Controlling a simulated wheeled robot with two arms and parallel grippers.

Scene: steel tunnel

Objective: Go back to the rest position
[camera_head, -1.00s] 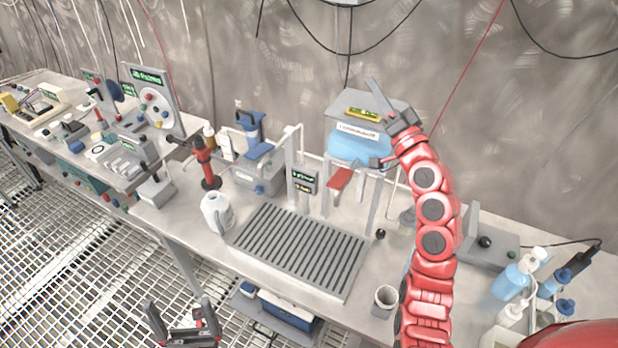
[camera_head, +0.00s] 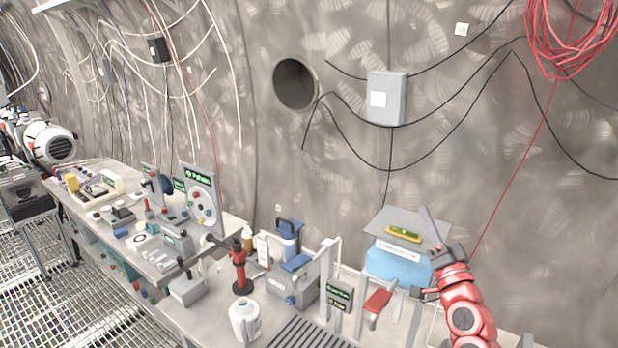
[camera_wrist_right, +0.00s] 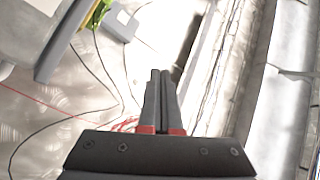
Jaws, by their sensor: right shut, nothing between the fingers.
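My right arm, red with a grey gripper (camera_head: 426,212), comes up from the bottom right of the head view. The gripper is beside the right edge of the grey-topped tank, with its fingers pointing up. Whether it touches the tank top cannot be told from this view. In the right wrist view the two dark fingers (camera_wrist_right: 160,75) lie together, shut, with nothing between them. My left gripper is outside the head view.
The blue tank (camera_head: 398,262) has a yellow-green item (camera_head: 404,234) on its grey top. A white jug (camera_head: 243,322), a red stand (camera_head: 239,270) and a grooved tray (camera_head: 306,336) stand on the bench. A grey box (camera_head: 386,98) hangs on the wall, above free air.

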